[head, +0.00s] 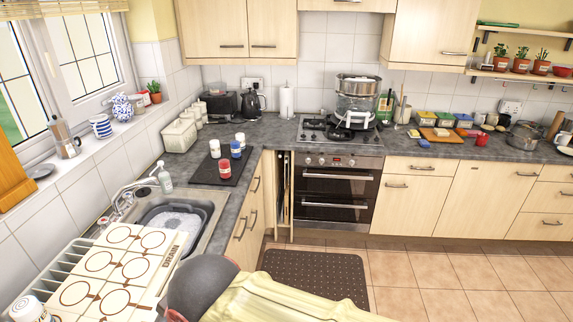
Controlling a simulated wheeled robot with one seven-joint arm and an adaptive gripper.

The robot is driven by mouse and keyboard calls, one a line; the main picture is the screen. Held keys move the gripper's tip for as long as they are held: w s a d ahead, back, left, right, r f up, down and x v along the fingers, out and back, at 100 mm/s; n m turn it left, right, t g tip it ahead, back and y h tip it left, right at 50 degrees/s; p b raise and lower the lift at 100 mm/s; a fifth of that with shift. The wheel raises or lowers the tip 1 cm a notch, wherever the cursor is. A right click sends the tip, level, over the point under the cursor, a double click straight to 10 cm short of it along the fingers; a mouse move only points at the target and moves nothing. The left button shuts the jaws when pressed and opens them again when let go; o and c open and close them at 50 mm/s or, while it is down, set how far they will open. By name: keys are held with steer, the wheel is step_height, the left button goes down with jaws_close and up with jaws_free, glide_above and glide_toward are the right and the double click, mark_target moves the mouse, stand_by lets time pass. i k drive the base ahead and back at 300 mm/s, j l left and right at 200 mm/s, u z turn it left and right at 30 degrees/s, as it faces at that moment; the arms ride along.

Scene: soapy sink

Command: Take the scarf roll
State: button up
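I cannot pick out a scarf roll with certainty in the head view. A white, round-topped object with dark ring markings (30,308) stands at the bottom left corner, partly cut off by the frame. I cannot tell whether it is a roll or a jar. A pale yellow arm link of mine and its dark grey joint cross the bottom middle. My gripper is not in view.
A cream board with brown circles and "DRAIN" lettering (102,262) lies beside the sink basin (205,212). A dark mat (205,174) holds several white, blue and red jars. A soap bottle (165,178) stands by the tap. The right-hand floor (450,280) is clear.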

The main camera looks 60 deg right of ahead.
mark_target(224, 167)
steer(key=z, duration=1.4)
steer(key=l+u, duration=0.1)
steer(key=l, duration=0.55)
steer(key=i+l+u, duration=0.15)
steer(key=l, duration=0.2)
steer(key=i+l+u, duration=0.35)
steer(key=l, duration=0.4)
steer(key=i+l+u, duration=0.15)
steer(key=l, duration=0.25)
steer(key=i+l+u, duration=0.15)
steer(key=l, duration=0.25)
steer(key=i+l+u, duration=0.25)
steer(key=i, duration=0.25)
steer(key=i+l+u, duration=0.3)
steer(key=i, duration=0.25)
steer(key=i+j, duration=0.1)
steer(key=i, duration=0.2)
